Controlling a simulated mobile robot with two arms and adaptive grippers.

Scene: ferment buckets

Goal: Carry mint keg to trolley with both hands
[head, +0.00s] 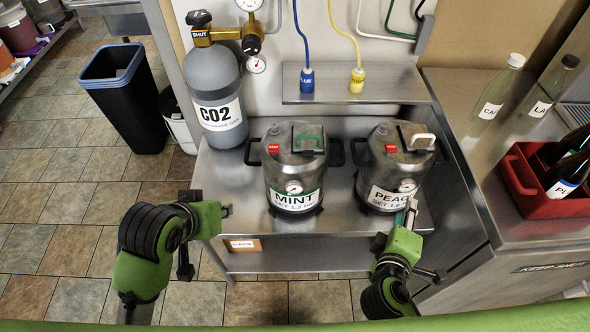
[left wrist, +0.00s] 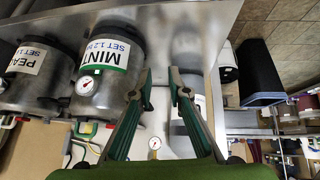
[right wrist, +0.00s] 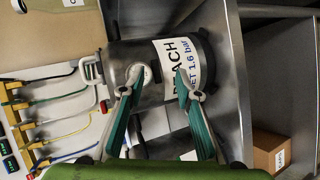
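The mint keg (head: 294,172), a steel keg with a MINT label, green top handle, gauge and black side handles, stands upright on a steel bench (head: 235,185). It also shows in the left wrist view (left wrist: 112,70). My left gripper (head: 226,210) is empty and open, in front and to the left of the mint keg, apart from it; its fingertips show in the left wrist view (left wrist: 160,76). My right gripper (head: 411,208) is empty and open in front of the peach keg; its fingertips show in the right wrist view (right wrist: 160,76). I cannot identify a trolley.
The peach keg (head: 396,168) stands close to the right of the mint keg. A CO2 cylinder (head: 215,95) is at the back left. A red bottle crate (head: 530,190) sits right. Tiled floor at left is open beside a bin (head: 125,105).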

